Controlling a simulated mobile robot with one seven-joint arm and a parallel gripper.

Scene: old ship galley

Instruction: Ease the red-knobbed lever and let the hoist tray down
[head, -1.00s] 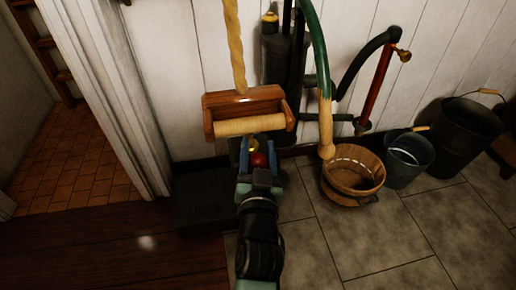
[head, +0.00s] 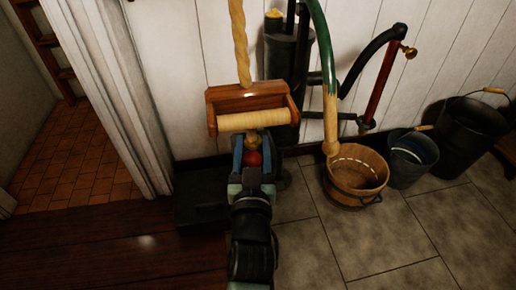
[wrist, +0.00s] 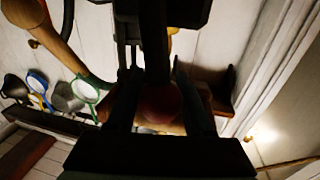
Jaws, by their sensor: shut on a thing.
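My gripper (head: 252,162) is shut on the red knob (head: 253,159) of the lever, low in front of the wall. The knob shows as a dark red ball (wrist: 158,104) between the two dark fingers in the wrist view. A small brass-coloured part sits just beyond the knob. I cannot make out the hoist tray in either view.
A dark low block (head: 200,203) lies left of my gripper. To the right stand a wooden bucket (head: 353,190), a grey bucket (head: 410,174) and a black bucket (head: 467,140). A pump with a green hose (head: 321,40) is on the wall. A doorway opens left; tiled floor is clear.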

